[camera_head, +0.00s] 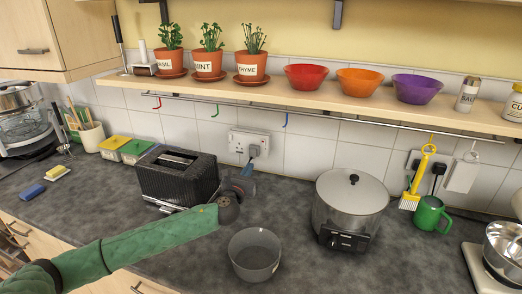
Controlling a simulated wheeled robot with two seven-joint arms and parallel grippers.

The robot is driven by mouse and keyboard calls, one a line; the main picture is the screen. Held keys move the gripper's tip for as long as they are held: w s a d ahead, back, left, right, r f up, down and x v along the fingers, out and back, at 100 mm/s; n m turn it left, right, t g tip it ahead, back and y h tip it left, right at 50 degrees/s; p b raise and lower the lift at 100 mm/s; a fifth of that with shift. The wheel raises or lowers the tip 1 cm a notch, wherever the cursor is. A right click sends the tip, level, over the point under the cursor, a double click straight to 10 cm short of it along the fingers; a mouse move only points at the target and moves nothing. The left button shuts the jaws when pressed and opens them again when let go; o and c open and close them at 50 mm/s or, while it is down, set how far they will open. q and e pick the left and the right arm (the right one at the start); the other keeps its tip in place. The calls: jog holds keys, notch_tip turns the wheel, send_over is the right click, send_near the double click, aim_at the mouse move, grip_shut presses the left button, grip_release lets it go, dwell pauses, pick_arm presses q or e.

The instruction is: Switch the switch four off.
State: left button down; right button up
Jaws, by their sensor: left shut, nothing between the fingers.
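A white double wall socket (244,139) is on the tiled wall behind the toaster, with a dark plug (254,151) in its right side. A second socket (418,162) is on the wall at the right, partly hidden by hanging utensils, with a dark plug below it. Switch numbers are too small to read, so I cannot tell which is switch four. My left gripper (246,176) is shut and empty, just below and in front of the middle socket, right of the toaster. Contact with the socket cannot be told. My right gripper is out of view.
A black toaster (178,180) stands left of my left gripper. A shelf (330,98) with a hook rail overhangs the sockets. A green mug (428,213) stands below the right socket.

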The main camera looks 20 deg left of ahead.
aim_at(263, 142)
pick_arm(q)
jog(key=shift+w+r, duration=0.1)
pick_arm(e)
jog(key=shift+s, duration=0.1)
